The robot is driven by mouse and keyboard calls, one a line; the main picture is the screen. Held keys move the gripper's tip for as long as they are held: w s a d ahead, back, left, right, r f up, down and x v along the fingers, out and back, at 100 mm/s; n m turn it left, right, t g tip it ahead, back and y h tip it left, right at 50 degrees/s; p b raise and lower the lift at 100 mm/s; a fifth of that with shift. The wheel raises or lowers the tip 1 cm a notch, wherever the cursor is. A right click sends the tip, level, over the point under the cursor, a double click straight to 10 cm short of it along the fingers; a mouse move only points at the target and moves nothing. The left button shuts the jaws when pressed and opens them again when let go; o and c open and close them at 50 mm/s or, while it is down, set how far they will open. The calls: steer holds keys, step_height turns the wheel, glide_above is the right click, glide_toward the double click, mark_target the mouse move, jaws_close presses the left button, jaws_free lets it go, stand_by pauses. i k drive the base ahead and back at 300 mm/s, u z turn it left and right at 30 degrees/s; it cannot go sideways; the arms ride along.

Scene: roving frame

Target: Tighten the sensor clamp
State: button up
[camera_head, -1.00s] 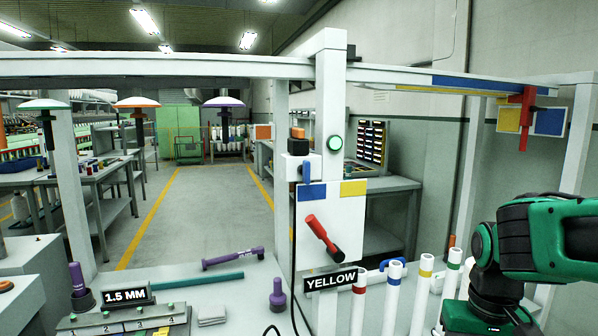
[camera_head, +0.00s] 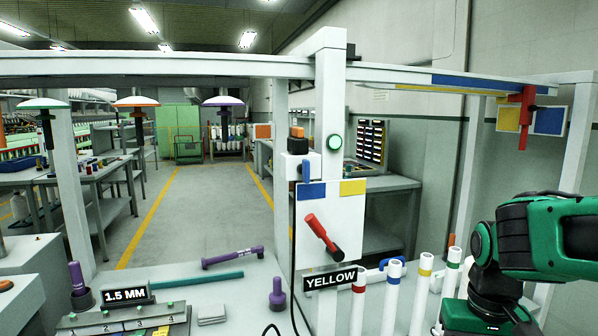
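No part is labelled as the sensor clamp. On the middle post, a white plate (camera_head: 345,222) with a blue and a yellow patch carries a tilted red lever (camera_head: 318,228) with a dark end. Above it sit a small white box (camera_head: 298,170) with a blue tab (camera_head: 306,172), and a green round button (camera_head: 335,143). At the upper right, a red bracket (camera_head: 525,112) hangs from the beam by a yellow and blue panel (camera_head: 549,121). I cannot tell which of these is the clamp. My green arm is at the right edge; my gripper's fingers are not in view.
White tubes with coloured bands (camera_head: 393,285) stand at the front right near the YELLOW sign (camera_head: 330,279). A purple tool (camera_head: 233,257), a teal rod (camera_head: 197,280) and a purple knob (camera_head: 277,292) are on the bench. The 1.5 MM sign (camera_head: 124,295) stands at the left.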

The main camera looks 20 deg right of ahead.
mark_target(304, 169)
steer(key=u, duration=0.05)
steer(key=i, duration=0.85)
steer(key=z, duration=1.55)
steer(key=k, duration=1.1)
steer(key=u, duration=1.45)
